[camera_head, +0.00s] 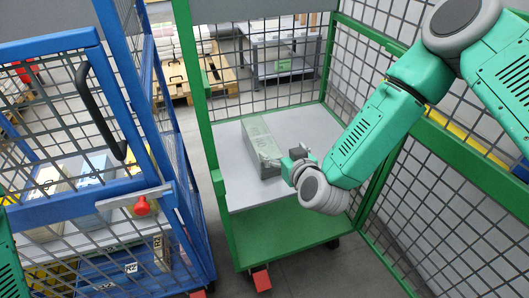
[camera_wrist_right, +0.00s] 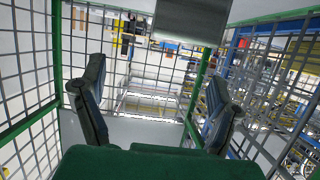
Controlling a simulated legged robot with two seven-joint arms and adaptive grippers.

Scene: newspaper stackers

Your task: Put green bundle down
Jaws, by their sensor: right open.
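The green bundle (camera_head: 262,145) is a long, pale grey-green block lying on the grey upper shelf (camera_head: 232,190) of the green cage cart. My right gripper (camera_head: 298,154) is beside the bundle's right side, near its front end. Whether they touch cannot be told. In the right wrist view the two dark fingers of the right gripper (camera_wrist_right: 158,110) stand wide apart with nothing between them. My left gripper is out of view.
The green cart's mesh walls (camera_head: 265,75) stand behind and to the right. A blue cage cart (camera_head: 172,195) with a black handle, red knob and stacks inside stands at left. Behind are a wooden pallet (camera_head: 205,82) and a grey table (camera_head: 282,52). The lower green shelf (camera_head: 285,228) is bare.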

